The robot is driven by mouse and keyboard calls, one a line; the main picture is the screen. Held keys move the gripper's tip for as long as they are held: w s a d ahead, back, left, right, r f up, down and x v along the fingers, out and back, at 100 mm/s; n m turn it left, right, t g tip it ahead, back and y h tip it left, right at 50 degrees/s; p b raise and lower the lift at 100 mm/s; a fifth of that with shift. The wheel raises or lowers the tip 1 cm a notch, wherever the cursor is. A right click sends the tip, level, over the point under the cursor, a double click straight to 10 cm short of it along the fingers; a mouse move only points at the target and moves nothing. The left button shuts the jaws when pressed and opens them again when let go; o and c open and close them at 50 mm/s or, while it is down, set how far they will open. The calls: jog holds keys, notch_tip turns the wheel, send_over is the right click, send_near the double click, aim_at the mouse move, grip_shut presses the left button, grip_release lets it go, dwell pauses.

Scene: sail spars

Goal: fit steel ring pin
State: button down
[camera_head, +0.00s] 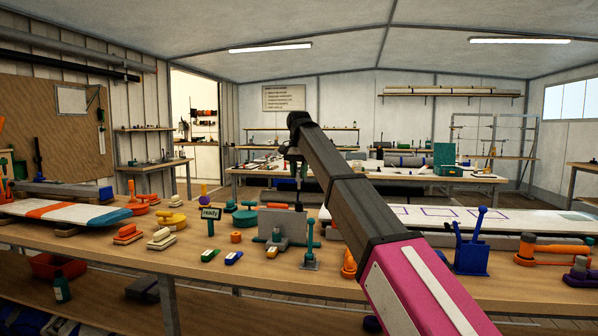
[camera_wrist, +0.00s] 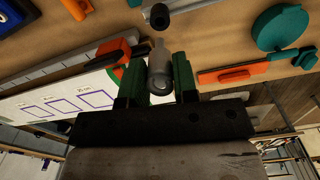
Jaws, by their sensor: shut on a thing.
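In the wrist view, my gripper (camera_wrist: 158,72) has its two green fingers closed on a grey metal pin (camera_wrist: 159,62). The pin has a wide round end towards the camera and a narrower end pointing away. A short dark cylinder (camera_wrist: 156,14) lies beyond the narrow end, apart from it in the picture. In the head view, my gripper (camera_head: 297,170) hangs down over the wooden bench, near a grey upright plate (camera_head: 285,226). The pin is too small and dark to make out there. I cannot tell where its fitting hole is.
The bench (camera_head: 190,262) is crowded. A "ready" sign (camera_head: 210,213), a teal lever clamp (camera_head: 310,250) and an orange block (camera_head: 236,237) stand near the plate. A blue lever tool (camera_head: 471,245) stands to the right. A striped board (camera_head: 70,213) lies at the left.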

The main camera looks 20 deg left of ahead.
aim_at(299, 181)
jog(key=shift+f, duration=1.85)
jog(key=shift+f, duration=2)
jog(key=c, duration=0.8)
grip_release()
